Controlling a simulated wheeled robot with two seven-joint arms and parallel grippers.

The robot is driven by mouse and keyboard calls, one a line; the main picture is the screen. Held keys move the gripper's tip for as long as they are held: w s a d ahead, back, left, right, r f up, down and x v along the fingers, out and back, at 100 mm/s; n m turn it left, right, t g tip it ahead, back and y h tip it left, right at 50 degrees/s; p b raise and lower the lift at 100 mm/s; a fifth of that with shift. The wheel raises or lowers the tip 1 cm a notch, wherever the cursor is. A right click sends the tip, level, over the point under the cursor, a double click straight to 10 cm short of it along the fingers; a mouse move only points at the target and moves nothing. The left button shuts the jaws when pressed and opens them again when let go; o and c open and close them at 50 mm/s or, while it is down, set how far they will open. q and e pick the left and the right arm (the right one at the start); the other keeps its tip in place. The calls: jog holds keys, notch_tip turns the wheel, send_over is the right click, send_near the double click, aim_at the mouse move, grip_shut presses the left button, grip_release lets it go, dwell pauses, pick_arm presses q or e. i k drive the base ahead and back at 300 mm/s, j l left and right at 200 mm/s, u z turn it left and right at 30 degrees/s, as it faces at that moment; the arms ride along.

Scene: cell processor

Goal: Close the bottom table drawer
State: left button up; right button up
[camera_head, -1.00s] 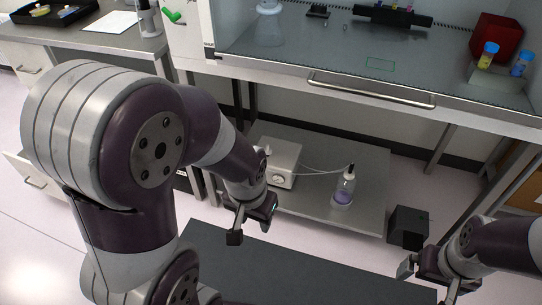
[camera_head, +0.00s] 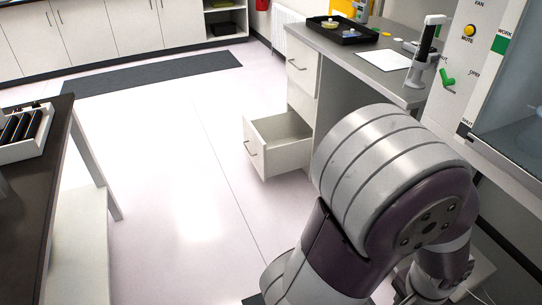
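The bottom table drawer (camera_head: 257,152) is pulled open in the middle of the head view. It is white with a grey handle on its front, and its inside looks empty. It sticks out to the left from the white drawer unit under the grey-topped table (camera_head: 375,62). The upper drawer (camera_head: 302,68) above it is shut.
A dark-topped table (camera_head: 62,165) with a white rack (camera_head: 25,150) stands at the left. The floor (camera_head: 175,180) between it and the drawer is clear. A black tray (camera_head: 340,33) and white paper (camera_head: 383,60) lie on the grey table. A cabinet with glass (camera_head: 515,140) stands at the right.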

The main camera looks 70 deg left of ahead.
aim_at(279, 143)
jog(key=u, duration=2.5)
